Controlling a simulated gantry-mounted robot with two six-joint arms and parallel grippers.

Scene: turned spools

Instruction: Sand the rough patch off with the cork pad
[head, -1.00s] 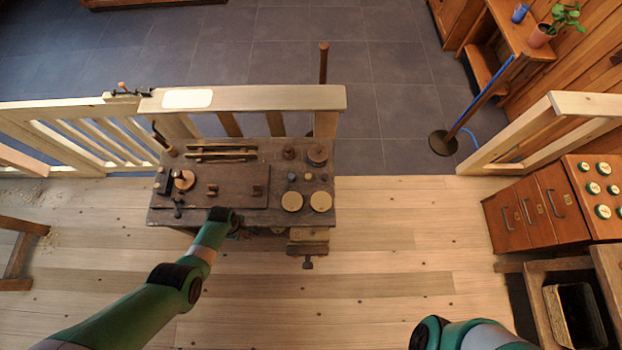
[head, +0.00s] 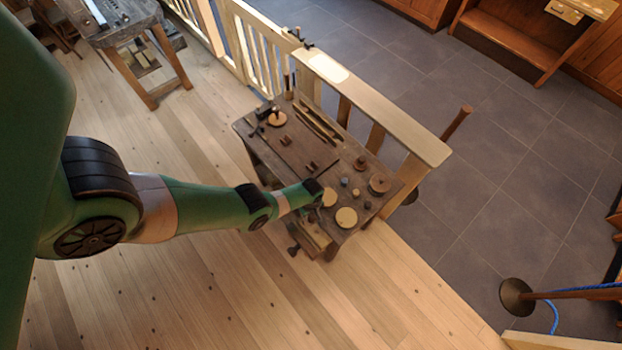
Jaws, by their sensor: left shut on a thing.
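A pale rounded patch (head: 322,65) shows on top of the wooden rail (head: 395,116) behind the workbench; I cannot tell its texture. My left gripper (head: 316,188) is over the front part of the dark workbench (head: 262,138), beside two round tan discs (head: 346,218). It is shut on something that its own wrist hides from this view. I cannot make out a cork pad for certain. The left gripper is well apart from the pale patch. My right gripper is not in view.
The bench carries long tools (head: 318,122), small dark blocks (head: 285,141) and round wooden pieces (head: 380,184). A post (head: 456,124) rises beyond the rail. A barrier stand (head: 515,296) is at lower right. Another bench (head: 118,20) is at upper left. The plank floor in front is clear.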

